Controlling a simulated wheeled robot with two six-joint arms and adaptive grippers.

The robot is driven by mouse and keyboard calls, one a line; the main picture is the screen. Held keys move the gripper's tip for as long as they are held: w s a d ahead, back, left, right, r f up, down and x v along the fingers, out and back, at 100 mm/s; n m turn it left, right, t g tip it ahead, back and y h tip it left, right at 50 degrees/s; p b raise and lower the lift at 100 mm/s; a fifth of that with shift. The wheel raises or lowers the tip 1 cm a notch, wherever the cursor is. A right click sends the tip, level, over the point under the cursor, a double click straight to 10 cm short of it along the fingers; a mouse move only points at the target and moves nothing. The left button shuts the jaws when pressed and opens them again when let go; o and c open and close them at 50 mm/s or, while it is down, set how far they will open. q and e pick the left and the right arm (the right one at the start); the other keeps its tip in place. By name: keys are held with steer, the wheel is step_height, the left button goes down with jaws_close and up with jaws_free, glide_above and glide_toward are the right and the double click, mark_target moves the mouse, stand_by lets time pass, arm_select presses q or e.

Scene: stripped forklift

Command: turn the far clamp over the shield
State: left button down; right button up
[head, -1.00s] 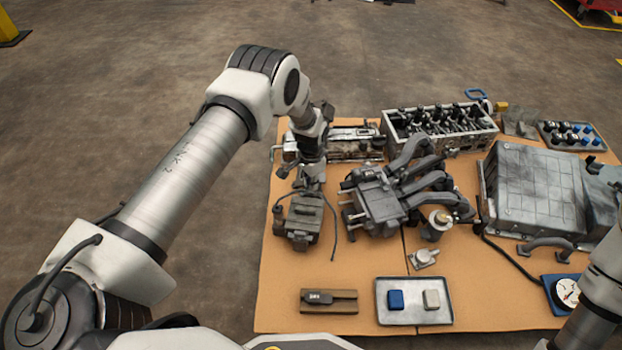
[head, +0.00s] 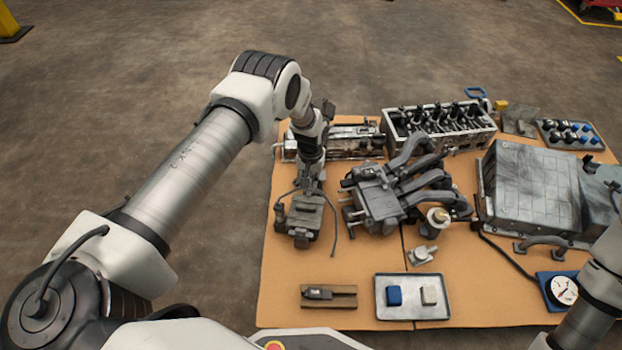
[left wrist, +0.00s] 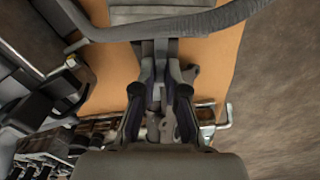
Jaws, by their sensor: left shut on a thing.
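My left gripper (head: 310,182) is at the far edge of a grey ribbed box (head: 303,218) at the left of the table. In the left wrist view the gripper (left wrist: 160,85) has its fingers close together around a small grey part, which I take for the far clamp. The fingers hide most of it, and its turn angle cannot be told. The box shows at the top of that view (left wrist: 160,14). I cannot tell surely which part is the shield. My right gripper is out of view; only part of my right arm shows.
A long metal part (head: 352,146) lies behind the gripper, with a cylinder head (head: 440,128) to its right. A pipe manifold (head: 380,200) stands close to the right. A tray (head: 412,312) and a wooden block (head: 330,303) lie in front. Open floor is to the left.

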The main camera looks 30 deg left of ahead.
arm_select(q)
steer(key=shift+n, duration=0.3)
steer(key=c, duration=1.2)
jaws_free()
step_height(320, 180, up, 12)
steer(key=shift+f, duration=0.1)
